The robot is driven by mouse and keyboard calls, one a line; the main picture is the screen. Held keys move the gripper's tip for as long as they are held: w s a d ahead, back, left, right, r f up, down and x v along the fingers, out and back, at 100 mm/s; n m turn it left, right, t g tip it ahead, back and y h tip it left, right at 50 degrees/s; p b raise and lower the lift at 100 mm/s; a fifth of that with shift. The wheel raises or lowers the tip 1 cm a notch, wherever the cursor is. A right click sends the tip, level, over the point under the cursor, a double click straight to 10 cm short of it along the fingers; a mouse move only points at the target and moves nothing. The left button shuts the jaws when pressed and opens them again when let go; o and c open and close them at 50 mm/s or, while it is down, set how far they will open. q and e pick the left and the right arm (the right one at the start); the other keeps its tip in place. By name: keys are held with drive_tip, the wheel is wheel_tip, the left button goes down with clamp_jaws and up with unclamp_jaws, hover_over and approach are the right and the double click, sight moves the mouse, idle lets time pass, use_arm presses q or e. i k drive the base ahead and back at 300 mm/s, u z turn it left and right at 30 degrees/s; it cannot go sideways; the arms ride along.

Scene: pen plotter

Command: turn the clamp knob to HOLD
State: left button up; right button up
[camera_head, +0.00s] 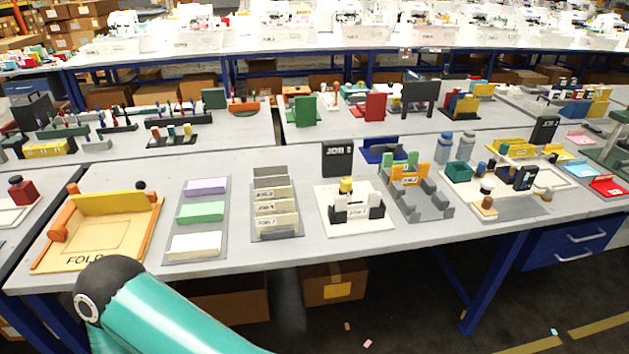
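No part can be made out for certain as the clamp knob, and no HOLD marking is readable at this distance. A small white station (326,193) on the near table carries black and white blocks and a yellow piece (346,186). A dark sign reading JOB (337,159) stands behind it. Farther right, a station with a dark green block (458,172) holds several small knob-like parts and a dark upright panel (523,177). My teal arm with a dark joint enters at the lower left. Neither gripper shows in the head view.
The near grey table (300,253) also holds a yellow and orange FOLD fixture (100,223) at left, a tray with coloured blocks (197,262) and a card rack (275,222). Cardboard boxes (335,284) sit below. The front edge strip is clear.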

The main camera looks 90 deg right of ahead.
sight(346, 183)
drive_tip(key=z, duration=0.05)
drive_tip(key=k, duration=1.85)
drive_tip(key=u, duration=0.6)
drive_tip(key=i, duration=0.05)
drive_tip(key=z, duration=2.05)
drive_tip(key=i, duration=0.9)
drive_tip(key=z, duration=0.05)
